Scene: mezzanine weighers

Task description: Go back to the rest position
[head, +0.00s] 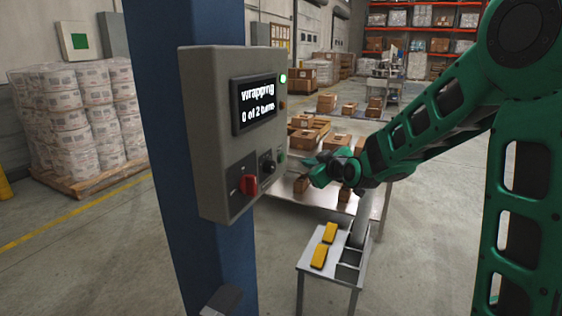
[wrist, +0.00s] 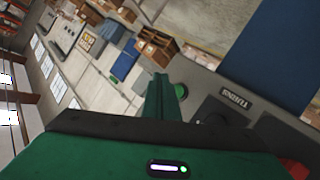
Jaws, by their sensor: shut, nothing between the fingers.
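My arm reaches in from the right in the head view. My green gripper (head: 309,163) is just right of the control box, with its fingers pointing left toward the box's green button (head: 281,155). The wrist view shows the fingers (wrist: 164,85) together and empty, beside the green button (wrist: 181,91). I cannot tell whether they touch it. The grey control box (head: 217,135) is fixed to a blue post. Its display (head: 257,103) reads "wrapping 0 of 2 turns". A green lamp (head: 283,78) is lit. A red switch (head: 249,185) and a black knob (head: 268,163) sit below.
A small metal stand (head: 312,267) with two yellow blocks (head: 319,256) is below my gripper. A table (head: 284,211) with cartons lies behind it. Wrapped pallets (head: 80,125) stand at the left. The blue post (head: 160,90) is close by. Floor is open at the left front.

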